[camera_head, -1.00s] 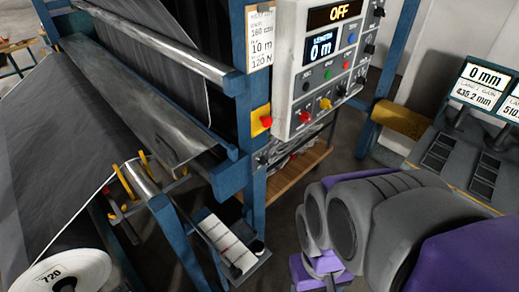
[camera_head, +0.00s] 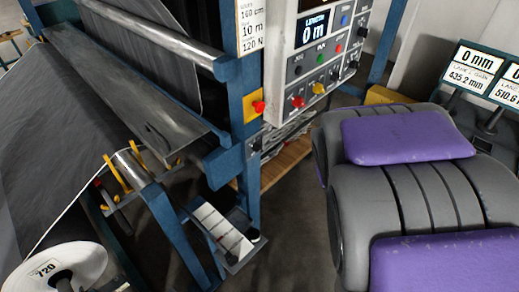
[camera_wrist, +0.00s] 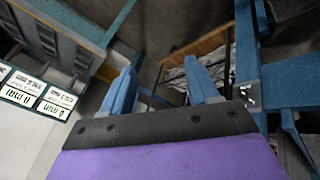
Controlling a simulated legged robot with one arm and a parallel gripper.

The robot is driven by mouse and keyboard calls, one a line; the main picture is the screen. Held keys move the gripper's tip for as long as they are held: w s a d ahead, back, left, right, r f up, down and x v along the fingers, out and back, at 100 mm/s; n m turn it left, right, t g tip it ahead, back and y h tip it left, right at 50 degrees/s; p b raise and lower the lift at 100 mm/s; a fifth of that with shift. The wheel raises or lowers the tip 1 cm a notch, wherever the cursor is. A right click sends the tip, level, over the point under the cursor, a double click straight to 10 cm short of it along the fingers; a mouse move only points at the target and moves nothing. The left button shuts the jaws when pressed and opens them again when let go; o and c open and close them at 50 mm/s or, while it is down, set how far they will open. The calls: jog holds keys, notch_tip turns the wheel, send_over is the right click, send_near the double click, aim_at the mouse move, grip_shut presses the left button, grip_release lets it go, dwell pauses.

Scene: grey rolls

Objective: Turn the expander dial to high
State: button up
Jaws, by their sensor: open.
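A light grey control panel (camera_head: 322,50) stands on the blue machine frame in the head view. It carries a "0 m" display (camera_head: 313,29), small coloured buttons, and red (camera_head: 298,102) and yellow (camera_head: 318,88) knobs. Dark knobs (camera_head: 362,32) sit on its right side. I cannot read which one is the expander dial. My gripper (camera_wrist: 162,85) shows in the wrist view as two blue fingers, open and empty, pointing towards the frame and a wooden shelf. In the head view the gripper is hidden behind my grey and purple arm links.
A red stop button on a yellow box (camera_head: 255,106) is on the blue post, left of the panel. Dark fabric (camera_head: 90,110) and a "720" roll (camera_head: 70,265) lie left. Display units reading "0 mm" (camera_head: 479,62) stand right. Bare floor (camera_head: 290,220) shows below the panel.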

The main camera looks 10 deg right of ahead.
jog(key=w+d+f+n+t+y+b, duration=0.1)
jog(key=w+d+f+n+t, duration=0.2)
jog(key=w, duration=0.6)
jog(key=w+d+f+n+t+y+b, duration=0.1)
jog(key=w+d+f+n+t, duration=0.15)
jog(key=w+d+f, duration=0.45)
jog(key=n+t+y+b, duration=0.15)
jog(key=t+y, duration=0.45)
jog(key=y, duration=0.6)
send_near(261, 151)
jog(key=b+x, duration=0.2)
jog(key=x, duration=0.8)
jog(key=shift+d+f+b, duration=0.1)
jog(key=shift+f+b, duration=0.05)
jog(key=shift+b, duration=0.2)
jog(key=c, duration=1)
